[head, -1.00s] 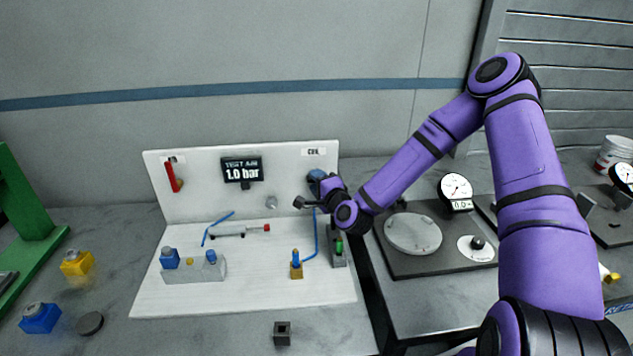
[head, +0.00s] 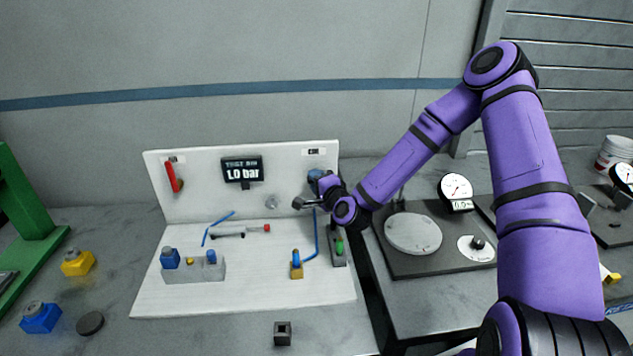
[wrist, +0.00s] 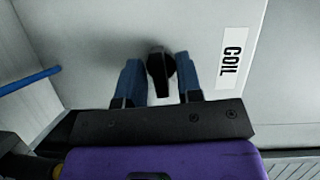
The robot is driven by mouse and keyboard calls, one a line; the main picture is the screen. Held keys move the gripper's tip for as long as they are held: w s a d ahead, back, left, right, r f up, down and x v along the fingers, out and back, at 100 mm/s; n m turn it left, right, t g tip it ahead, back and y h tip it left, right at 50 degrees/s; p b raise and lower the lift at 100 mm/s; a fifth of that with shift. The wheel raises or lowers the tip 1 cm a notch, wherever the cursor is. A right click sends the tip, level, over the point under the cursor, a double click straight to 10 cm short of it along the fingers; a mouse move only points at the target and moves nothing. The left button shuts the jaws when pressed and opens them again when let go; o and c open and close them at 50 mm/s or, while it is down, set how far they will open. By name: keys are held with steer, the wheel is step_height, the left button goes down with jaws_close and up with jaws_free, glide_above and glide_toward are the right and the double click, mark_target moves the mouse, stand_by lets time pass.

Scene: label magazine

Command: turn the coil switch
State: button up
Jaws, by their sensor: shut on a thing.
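The coil switch (wrist: 159,68) is a black knob on the white upright panel, beside a label reading "COIL" (wrist: 234,58) in the wrist view. My gripper (wrist: 160,85) has its two blue fingers on either side of the knob and is shut on it. In the head view my gripper (head: 314,190) is at the right part of the panel (head: 205,200), below the small label, and the knob is hidden behind it.
A grey block with blue parts (head: 193,268), a brass fitting (head: 296,266) and a blue hose (head: 316,238) stand below. A dial gauge station (head: 413,234) is at the right.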

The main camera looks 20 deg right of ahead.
steer(key=n+g, duration=0.1)
steer(key=n, duration=0.2)
steer(key=shift+a+r+h, duration=0.1)
steer(key=shift+r+h, duration=0.05)
steer(key=shift+h, duration=0.25)
steer(key=shift+n+g+h, duration=0.5)
steer(key=shift+n+g, duration=0.1)
steer(key=shift+n, duration=0.8)
steer(key=o, duration=0.6)
steer(key=shift+c, duration=0.2)
steer(key=v, duration=1)
steer(key=shift+s, duration=0.4)
steer(key=shift+r, duration=0.2)
